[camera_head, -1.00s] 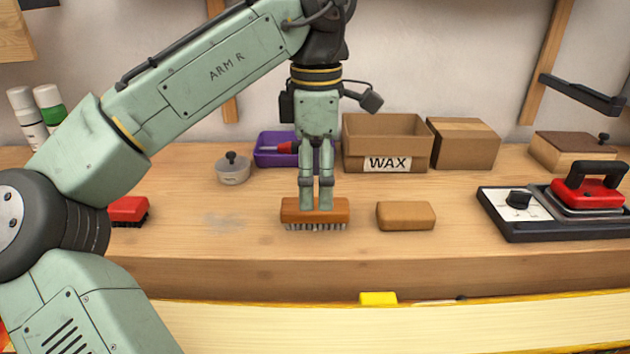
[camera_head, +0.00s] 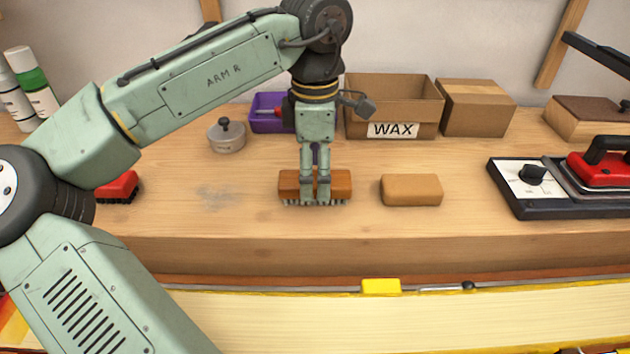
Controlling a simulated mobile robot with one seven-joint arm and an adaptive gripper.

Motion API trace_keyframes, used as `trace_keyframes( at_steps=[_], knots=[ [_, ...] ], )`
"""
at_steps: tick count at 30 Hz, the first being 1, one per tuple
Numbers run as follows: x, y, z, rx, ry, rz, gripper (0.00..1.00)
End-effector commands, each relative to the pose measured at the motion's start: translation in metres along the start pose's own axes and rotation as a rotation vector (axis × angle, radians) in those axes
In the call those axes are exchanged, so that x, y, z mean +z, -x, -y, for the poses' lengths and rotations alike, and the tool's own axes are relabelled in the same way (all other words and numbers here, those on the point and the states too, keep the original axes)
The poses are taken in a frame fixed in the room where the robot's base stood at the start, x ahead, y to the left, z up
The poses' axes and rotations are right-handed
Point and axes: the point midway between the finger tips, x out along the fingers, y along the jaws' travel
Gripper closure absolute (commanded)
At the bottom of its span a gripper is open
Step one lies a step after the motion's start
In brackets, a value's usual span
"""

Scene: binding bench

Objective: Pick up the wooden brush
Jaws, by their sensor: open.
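The wooden brush (camera_head: 341,184) sits upright on the bench, brown block on top and grey bristles below. My gripper (camera_head: 316,198) points straight down at it. Its two fingers overlap the middle of the brush's front face, with their tips near the bristle level, and hide that part. The fingers are open with a narrow gap between them. I cannot tell whether they touch the wood.
A plain tan block (camera_head: 411,190) lies just right of the brush. A red brush (camera_head: 118,187) is at left. Behind are a lidded pot (camera_head: 227,138), a purple tray (camera_head: 268,113) and a WAX box (camera_head: 393,105). A red iron (camera_head: 598,170) stands at right.

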Motion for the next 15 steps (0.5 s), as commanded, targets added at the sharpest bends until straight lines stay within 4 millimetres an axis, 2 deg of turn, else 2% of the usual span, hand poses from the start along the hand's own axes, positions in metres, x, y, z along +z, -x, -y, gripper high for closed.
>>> trace_keyframes(
  at_steps=[6, 13, 15],
  knots=[
    [0.0, -0.022, 0.0, 0.0, -0.001, 0.0, 0.33],
    [0.0, -0.024, 0.0, 0.001, 0.0, 0.001, 0.33],
    [0.0, -0.024, 0.0, 0.001, 0.0, 0.0, 0.38]
  ],
)
